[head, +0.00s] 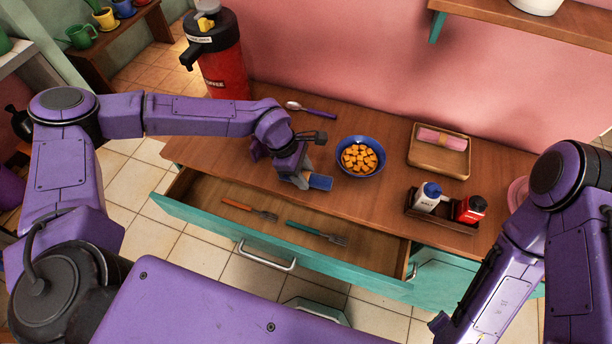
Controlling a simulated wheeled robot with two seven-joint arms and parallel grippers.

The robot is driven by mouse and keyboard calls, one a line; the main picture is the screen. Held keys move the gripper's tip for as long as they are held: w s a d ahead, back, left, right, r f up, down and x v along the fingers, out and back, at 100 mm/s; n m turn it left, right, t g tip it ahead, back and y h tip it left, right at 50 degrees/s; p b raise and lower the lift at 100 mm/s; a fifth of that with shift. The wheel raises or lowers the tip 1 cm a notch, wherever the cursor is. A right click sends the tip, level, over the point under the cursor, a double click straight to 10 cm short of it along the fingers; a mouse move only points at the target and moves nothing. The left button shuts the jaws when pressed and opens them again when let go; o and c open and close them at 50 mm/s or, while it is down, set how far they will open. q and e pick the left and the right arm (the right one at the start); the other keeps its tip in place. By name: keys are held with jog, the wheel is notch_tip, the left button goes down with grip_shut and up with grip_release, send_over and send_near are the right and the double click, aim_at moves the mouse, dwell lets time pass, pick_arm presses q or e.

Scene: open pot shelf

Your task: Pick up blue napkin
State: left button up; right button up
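The blue napkin (320,182) is a small rolled blue cloth with an orange band at its left end. It lies at the front edge of the wooden counter, just behind the open drawer. My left gripper (301,178) points down at the napkin's left end and covers part of it. The grey fingers are close to or around the napkin, but I cannot tell whether they are closed on it. My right arm comes in from the right and runs down to the bottom edge; its gripper is out of view.
A blue bowl of orange cubes (360,157) stands right of the napkin. Behind are a spoon (312,110) and a red dispenser (222,67). Further right are a pink napkin (440,139) on a wooden tray (433,166) and a shaker caddy (440,213). The open drawer (360,270) holds two forks.

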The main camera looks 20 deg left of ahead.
pick_arm(q)
jog(key=c, duration=0.5)
